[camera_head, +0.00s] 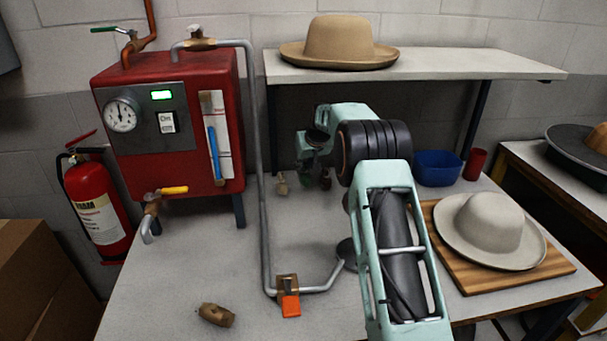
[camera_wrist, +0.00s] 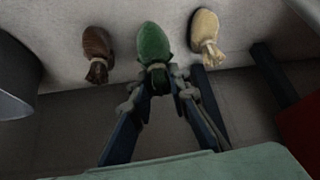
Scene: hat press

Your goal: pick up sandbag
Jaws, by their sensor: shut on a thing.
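In the wrist view a green sandbag (camera_wrist: 153,42) with a tied neck is between my gripper's fingertips (camera_wrist: 158,80), which are shut on its neck. A brown sandbag (camera_wrist: 96,45) stands to its left and a cream sandbag (camera_wrist: 206,30) to its right, both apart from the fingers. In the head view my gripper (camera_head: 308,168) reaches down below the back shelf. The cream sandbag (camera_head: 281,184) and the brown sandbag (camera_head: 325,181) show on either side of it. The green sandbag is mostly hidden there by my gripper. I cannot tell whether it touches the table.
A shelf (camera_head: 430,66) with a tan hat (camera_head: 340,42) overhangs the back. A red boiler (camera_head: 165,130) and a grey pipe (camera_head: 262,200) stand left. A blue bin (camera_head: 438,168), red cup (camera_head: 475,164) and cream hat (camera_head: 487,230) on a board are right.

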